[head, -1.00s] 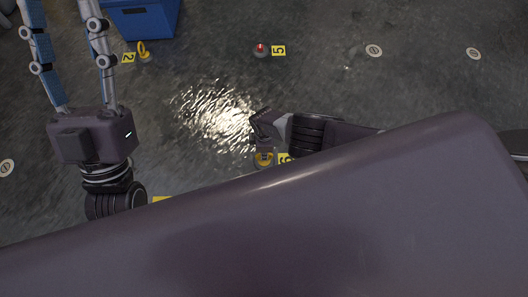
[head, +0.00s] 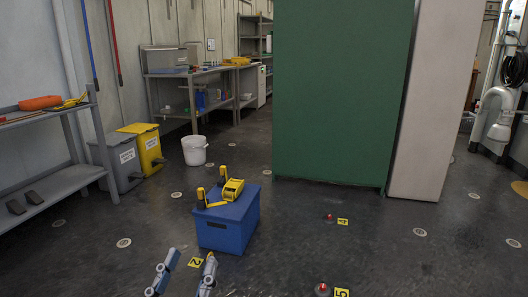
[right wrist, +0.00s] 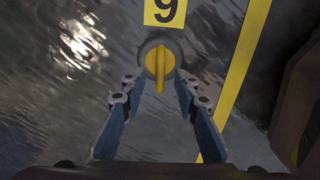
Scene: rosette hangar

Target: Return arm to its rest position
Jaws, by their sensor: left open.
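My left gripper (head: 191,260) shows at the bottom of the head view, its two blue-grey fingers apart and nothing between them. It is in front of a blue box (head: 228,222) in the picture. The rest of my left arm is out of view. In the right wrist view, my right gripper (right wrist: 158,85) has its fingers apart. A yellow knob (right wrist: 159,66) on a round grey base shows at the fingertips, and I see no finger touching it. My right arm does not show in the head view.
A yellow tag reading 9 (right wrist: 165,12) and a yellow floor stripe (right wrist: 240,75) lie by the knob. Red-topped floor pieces stand by tags 4 (head: 342,222) and 5 (head: 341,293). A green cabinet (head: 340,95), white bucket (head: 194,150) and shelf (head: 50,190) stand beyond.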

